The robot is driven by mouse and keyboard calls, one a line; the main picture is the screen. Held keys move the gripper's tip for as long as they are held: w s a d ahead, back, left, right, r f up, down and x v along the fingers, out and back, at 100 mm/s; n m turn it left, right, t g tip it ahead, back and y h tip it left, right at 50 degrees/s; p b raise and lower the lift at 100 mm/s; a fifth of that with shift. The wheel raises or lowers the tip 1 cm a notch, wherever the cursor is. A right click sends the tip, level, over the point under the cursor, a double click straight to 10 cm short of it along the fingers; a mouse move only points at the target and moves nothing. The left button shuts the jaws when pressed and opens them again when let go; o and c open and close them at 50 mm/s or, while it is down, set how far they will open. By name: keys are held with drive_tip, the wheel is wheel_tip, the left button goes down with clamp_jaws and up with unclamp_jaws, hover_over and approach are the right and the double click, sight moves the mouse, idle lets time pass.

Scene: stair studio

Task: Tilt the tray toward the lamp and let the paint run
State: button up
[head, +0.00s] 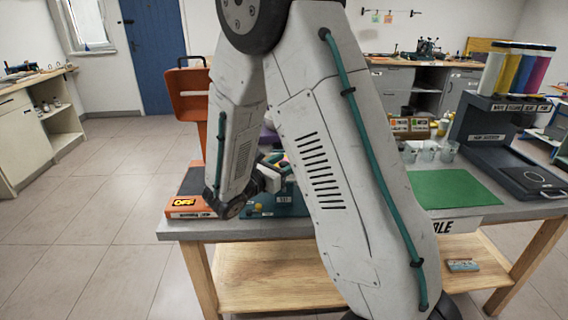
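My own arm fills the middle of the head view and hides much of the workbench. My gripper (276,167) is only partly seen behind the arm, near a teal object (262,209) with a small label; its fingers cannot be made out. I cannot tell whether it holds anything. No tray with running paint can be clearly made out; it may be behind my arm.
The grey-topped workbench (490,212) carries a green mat (453,189), several clear cups (447,150) and a dark dispenser (490,125) with coloured cylinders. A small box (462,265) lies on the lower shelf. The floor at left is clear.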

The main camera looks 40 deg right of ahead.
clamp_jaws()
drive_tip(key=shift+w+a+f+n+t+h, duration=0.1)
drive_tip(key=shift+w+a+n+t+h, duration=0.4)
drive_tip(key=shift+a+n+h, duration=0.45)
drive_tip(key=shift+w, duration=0.1)
unclamp_jaws()
drive_tip(key=shift+d, duration=0.1)
drive_tip(key=v, duration=0.8)
